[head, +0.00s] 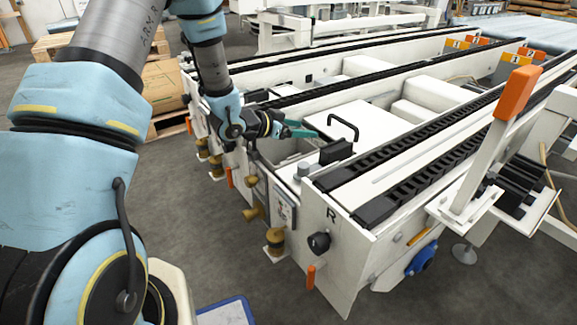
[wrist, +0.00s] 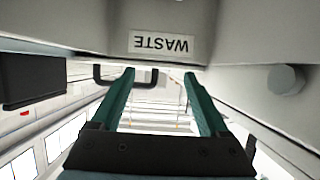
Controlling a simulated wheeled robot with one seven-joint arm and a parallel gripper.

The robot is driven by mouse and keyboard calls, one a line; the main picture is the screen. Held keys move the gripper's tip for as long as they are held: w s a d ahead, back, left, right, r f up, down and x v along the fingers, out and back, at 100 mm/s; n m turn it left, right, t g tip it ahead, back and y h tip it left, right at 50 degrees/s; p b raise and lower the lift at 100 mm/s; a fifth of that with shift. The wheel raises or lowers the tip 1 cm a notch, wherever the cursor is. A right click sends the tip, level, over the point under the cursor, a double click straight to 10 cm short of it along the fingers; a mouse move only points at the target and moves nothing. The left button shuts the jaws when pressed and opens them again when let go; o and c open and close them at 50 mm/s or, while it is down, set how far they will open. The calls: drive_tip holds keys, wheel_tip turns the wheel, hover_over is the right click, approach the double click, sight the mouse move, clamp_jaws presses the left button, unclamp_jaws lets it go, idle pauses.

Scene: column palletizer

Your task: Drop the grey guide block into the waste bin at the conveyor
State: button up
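My gripper (head: 303,130) reaches over the near end of the conveyor in the head view. In the wrist view its two teal fingers (wrist: 159,76) stand well apart with nothing between them. A white label reading WASTE (wrist: 161,43), upside down, is on a grey wall close to the gripper in the wrist view. In the head view an open grey-walled recess, seemingly the waste bin (head: 283,152), lies just below the gripper; its floor is mostly hidden. I cannot make out the grey guide block in either view.
A black handle (head: 344,127) and a dark block (head: 335,152) stand on the white cover right of the gripper. A grey cylinder (head: 303,169) is by the recess. Black chain rails (head: 430,150) run along the conveyor. An orange-tipped white post (head: 500,120) rises at right.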

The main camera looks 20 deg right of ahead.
drive_tip(key=shift+a, duration=0.1)
drive_tip(key=p+v, duration=0.2)
drive_tip(key=v, duration=0.8)
drive_tip(key=shift+a+r, duration=0.25)
drive_tip(key=shift+a, duration=0.05)
